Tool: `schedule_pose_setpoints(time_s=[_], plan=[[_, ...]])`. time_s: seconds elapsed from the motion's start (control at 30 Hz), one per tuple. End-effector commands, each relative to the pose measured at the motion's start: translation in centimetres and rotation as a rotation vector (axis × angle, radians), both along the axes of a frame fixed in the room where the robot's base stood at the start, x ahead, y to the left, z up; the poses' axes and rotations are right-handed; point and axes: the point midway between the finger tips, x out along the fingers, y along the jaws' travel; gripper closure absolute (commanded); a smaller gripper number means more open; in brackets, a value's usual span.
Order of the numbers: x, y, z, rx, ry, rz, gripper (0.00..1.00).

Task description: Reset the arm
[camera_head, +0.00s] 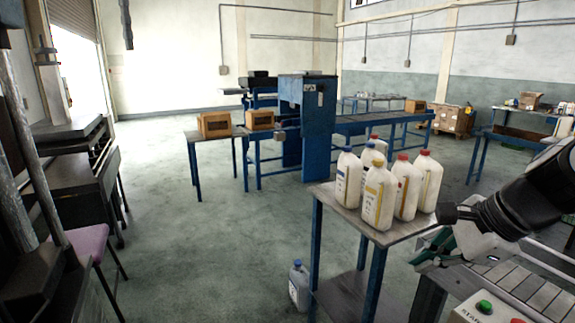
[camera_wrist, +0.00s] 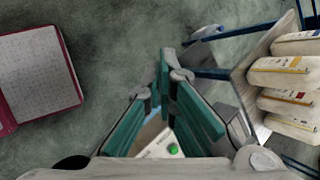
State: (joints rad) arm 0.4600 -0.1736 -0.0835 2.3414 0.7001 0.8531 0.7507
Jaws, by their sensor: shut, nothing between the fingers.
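My gripper (camera_head: 428,262) is at the lower right of the head view, beside the front edge of a small metal table (camera_head: 352,222). In the wrist view, the teal fingers of my gripper (camera_wrist: 168,68) meet at their tips with nothing between them. Several white jugs (camera_head: 378,196) with coloured caps stand upright on that table, apart from my gripper. They also show at the right of the wrist view (camera_wrist: 285,77).
A control box with a green button (camera_head: 485,306) stands at the lower right, near a roller conveyor (camera_head: 520,289). Brown boxes (camera_head: 214,124) rest on a far table. The middle floor is clear.

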Motion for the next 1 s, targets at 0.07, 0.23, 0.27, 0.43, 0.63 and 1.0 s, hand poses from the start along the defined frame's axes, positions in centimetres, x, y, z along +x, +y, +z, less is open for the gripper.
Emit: schedule_pose_setpoints(time_s=[0.07, 0.23, 0.27, 0.43, 0.63, 1.0], plan=[[-2.3, 3.0, 1.1, -0.149, -0.047, 0.254, 1.0], [-7.2, 6.5, 2.1, -0.473, -0.135, 0.772, 1.0], [-8.1, 6.8, 2.3, -0.529, -0.15, 0.859, 1.0], [-11.7, 7.5, 2.9, -0.809, -0.213, 1.261, 1.0], [-13.4, 7.1, 3.2, -0.984, -0.237, 1.491, 1.0], [-13.6, 7.0, 3.2, -1.004, -0.237, 1.517, 1.0]])
